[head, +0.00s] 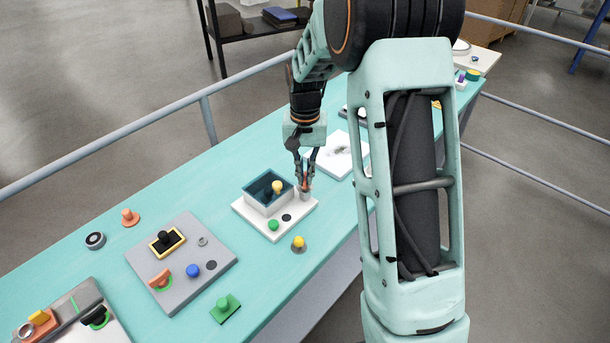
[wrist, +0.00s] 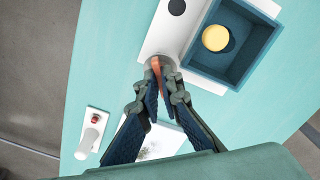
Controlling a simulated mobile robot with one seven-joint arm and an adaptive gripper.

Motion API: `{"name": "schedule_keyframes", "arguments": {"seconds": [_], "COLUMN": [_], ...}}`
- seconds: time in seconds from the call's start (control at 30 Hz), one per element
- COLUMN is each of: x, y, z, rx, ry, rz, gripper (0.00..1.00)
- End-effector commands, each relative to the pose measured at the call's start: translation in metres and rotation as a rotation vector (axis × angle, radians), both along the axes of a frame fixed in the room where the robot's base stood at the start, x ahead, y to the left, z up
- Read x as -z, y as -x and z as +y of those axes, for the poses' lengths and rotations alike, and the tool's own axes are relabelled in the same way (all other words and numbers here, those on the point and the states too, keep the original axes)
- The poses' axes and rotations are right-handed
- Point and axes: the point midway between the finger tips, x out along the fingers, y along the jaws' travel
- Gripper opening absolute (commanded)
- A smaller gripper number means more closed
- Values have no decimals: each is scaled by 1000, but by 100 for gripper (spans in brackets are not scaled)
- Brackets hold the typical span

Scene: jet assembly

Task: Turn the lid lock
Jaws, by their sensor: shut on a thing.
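My gripper (head: 306,178) points down at the far right corner of the white board (head: 249,221). It is shut on the orange lid lock (wrist: 156,66), a thin upright piece on a round grey base beside the box. The fingertips (wrist: 163,74) cover part of the lock, so its exact turn is hard to tell. A yellow round piece (wrist: 215,38) shows inside the box. The lock and box both sit on the white board.
A green knob (head: 273,224) and a black disc (head: 286,217) sit in front of the box. A yellow knob (head: 298,242) stands off the board. A grey board (head: 150,265) with several parts lies left. A white plate (head: 339,157) lies behind my gripper. A rail (head: 100,143) runs behind the table.

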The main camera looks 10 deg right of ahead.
Motion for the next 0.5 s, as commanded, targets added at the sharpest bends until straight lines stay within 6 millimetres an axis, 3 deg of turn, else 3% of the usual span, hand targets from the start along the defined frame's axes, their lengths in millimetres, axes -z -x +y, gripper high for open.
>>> {"name": "schedule_keyframes", "arguments": {"seconds": [0.5], "x": [1], "y": [0], "z": [-1], "rx": [-479], "ry": [0], "rz": [-1], "gripper": [0]}}
